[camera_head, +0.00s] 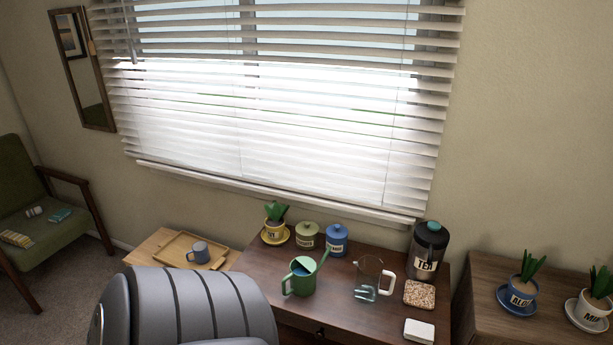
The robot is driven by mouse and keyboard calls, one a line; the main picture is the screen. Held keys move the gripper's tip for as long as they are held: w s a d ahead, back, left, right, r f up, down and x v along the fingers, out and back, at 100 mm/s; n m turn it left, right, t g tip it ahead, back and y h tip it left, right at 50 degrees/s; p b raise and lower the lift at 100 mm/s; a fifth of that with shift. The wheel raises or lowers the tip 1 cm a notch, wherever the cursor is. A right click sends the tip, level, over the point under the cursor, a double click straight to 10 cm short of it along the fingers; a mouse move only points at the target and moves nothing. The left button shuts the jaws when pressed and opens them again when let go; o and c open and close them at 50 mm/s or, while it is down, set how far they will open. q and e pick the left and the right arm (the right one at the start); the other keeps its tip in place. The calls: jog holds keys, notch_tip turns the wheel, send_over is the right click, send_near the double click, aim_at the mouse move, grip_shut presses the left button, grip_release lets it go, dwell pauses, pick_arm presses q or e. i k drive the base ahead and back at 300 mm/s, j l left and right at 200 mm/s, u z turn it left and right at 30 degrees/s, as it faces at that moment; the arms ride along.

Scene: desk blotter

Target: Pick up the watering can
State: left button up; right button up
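A green watering can (301,279) stands upright on the dark wooden desk (338,312). Its handle is on the left side and its spout points up to the right. Nothing is holding it. Neither of my grippers shows in the head view.
A glass jug (366,281), a speckled square coaster (419,294) and a white block (419,330) lie right of the can. Behind are a yellow plant pot (274,229), green canister (307,236), blue canister (337,240) and TEA jar (427,254).

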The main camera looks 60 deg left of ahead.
aim_at(304, 270)
jog(key=u, duration=1.95)
jog(key=z, duration=1.8)
jog(key=u, duration=1.8)
jog(key=k+u, duration=0.15)
jog(key=u, duration=0.35)
